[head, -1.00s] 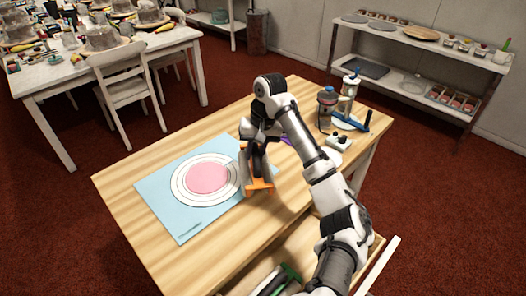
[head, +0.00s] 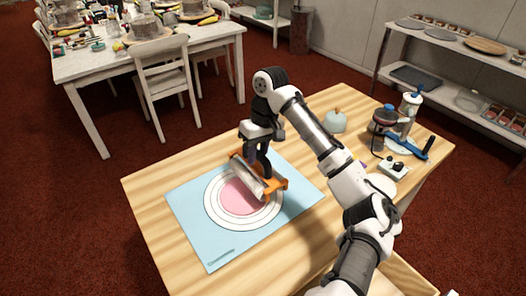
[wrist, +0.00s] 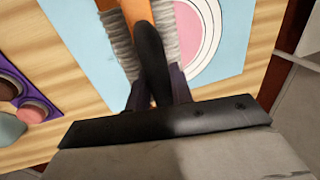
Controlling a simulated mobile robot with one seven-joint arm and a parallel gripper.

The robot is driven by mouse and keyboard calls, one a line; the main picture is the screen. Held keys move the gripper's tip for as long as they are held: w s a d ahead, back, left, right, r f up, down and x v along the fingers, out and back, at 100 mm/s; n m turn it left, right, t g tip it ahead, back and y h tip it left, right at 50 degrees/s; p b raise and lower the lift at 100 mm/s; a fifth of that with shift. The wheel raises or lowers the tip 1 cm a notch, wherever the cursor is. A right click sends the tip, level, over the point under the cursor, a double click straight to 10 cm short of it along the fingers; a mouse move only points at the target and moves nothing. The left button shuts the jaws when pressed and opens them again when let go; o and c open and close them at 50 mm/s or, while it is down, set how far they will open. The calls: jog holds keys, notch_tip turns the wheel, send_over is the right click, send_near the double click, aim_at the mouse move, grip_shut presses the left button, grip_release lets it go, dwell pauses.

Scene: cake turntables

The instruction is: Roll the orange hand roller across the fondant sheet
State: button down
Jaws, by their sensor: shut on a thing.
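The orange hand roller (head: 276,184) has an orange frame and a grey cylinder. My gripper (head: 262,170) is shut on its handle, and in the wrist view the dark fingers close around the orange handle (wrist: 137,12). The fondant sheet (head: 238,198) is a flat pink disc inside white rings on a light blue mat (head: 205,236). In the head view the roller overlaps the disc's upper right part and hides some of it. I cannot tell whether the cylinder touches the fondant. In the wrist view part of the fondant (wrist: 188,30) shows beside the roller.
A blender-like jar (head: 383,120), a white bottle (head: 411,102) and a small white device (head: 393,169) stand at the table's right end. A pale domed object (head: 335,121) stands behind my arm. A purple tray (wrist: 12,85) shows in the wrist view. The wooden table's left front is clear.

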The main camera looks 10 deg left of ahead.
jog(key=s+a+b, duration=0.2)
jog(key=s+a, duration=0.7)
jog(key=p, duration=0.1)
send_over(249, 174)
jog(key=s+a, duration=0.2)
jog(key=shift+w+d+f, duration=0.25)
jog(key=shift+f, duration=0.1)
dwell(0.5)
jog(key=shift+f+b, duration=0.75)
jog(key=shift+f, duration=1.1)
jog(key=shift+f, duration=0.1)
jog(key=shift+w+d+f+p, duration=0.1)
jog(key=shift+w+d+p, duration=0.2)
jog(key=shift+w+d, duration=0.5)
jog(key=shift+d, duration=0.1)
